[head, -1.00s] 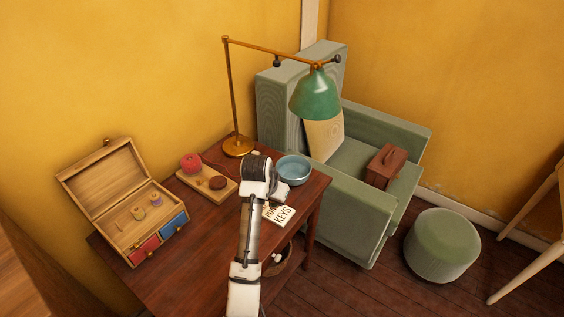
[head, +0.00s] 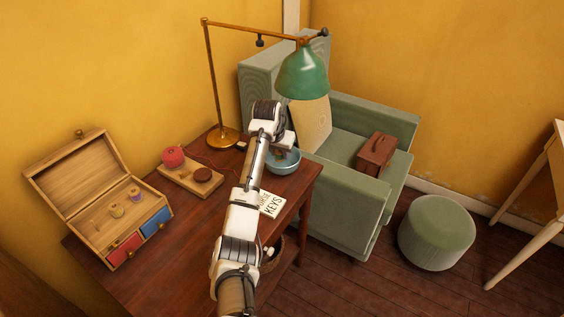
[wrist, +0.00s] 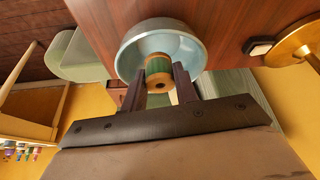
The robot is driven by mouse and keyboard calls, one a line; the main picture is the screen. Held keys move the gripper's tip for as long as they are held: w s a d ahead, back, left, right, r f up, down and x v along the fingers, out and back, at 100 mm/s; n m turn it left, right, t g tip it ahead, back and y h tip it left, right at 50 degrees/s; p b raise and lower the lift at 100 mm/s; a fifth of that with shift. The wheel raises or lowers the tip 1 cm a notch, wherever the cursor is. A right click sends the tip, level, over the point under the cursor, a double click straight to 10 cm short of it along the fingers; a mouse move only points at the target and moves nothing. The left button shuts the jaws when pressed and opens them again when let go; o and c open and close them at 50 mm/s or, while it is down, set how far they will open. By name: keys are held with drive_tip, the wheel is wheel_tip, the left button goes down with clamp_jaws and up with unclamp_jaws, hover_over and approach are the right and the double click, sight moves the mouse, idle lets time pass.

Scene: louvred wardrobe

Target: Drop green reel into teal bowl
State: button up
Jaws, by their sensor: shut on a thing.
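The teal bowl (head: 287,167) stands on the dark wooden table near its right end, partly hidden by my arm. It also shows in the wrist view (wrist: 192,52). The green reel (wrist: 158,66), with wooden ends, is between the fingers of my gripper (wrist: 160,78). My gripper is shut on it and holds it over the bowl opening in the wrist view. The exact height above the bowl is hard to tell. In the head view my gripper (head: 282,150) is over the bowl, and the reel is hidden there.
An open wooden sewing box (head: 75,190) with small reels stands at the table's left. A pincushion tray (head: 190,183) is in the middle. A brass lamp (head: 222,137) with a green shade (head: 302,75) rises behind the bowl. A keys card (head: 270,203) lies in front. A green armchair (head: 345,205) stands at right.

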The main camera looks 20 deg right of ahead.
sight(282, 158)
drive_tip(key=shift+w+d+b, duration=0.4)
drive_tip(key=shift+w+d, duration=0.4)
drive_tip(key=shift+w, duration=0.15)
wheel_tip(282, 158, down, 4)
drive_tip(key=b, duration=0.3)
drive_tip(key=shift+r+b, duration=0.15)
drive_tip(key=shift+b, duration=0.25)
drive_tip(key=shift+r, duration=0.1)
drive_tip(key=shift+f, duration=0.6)
drive_tip(key=o, duration=0.9)
drive_tip(key=shift+o, duration=0.2)
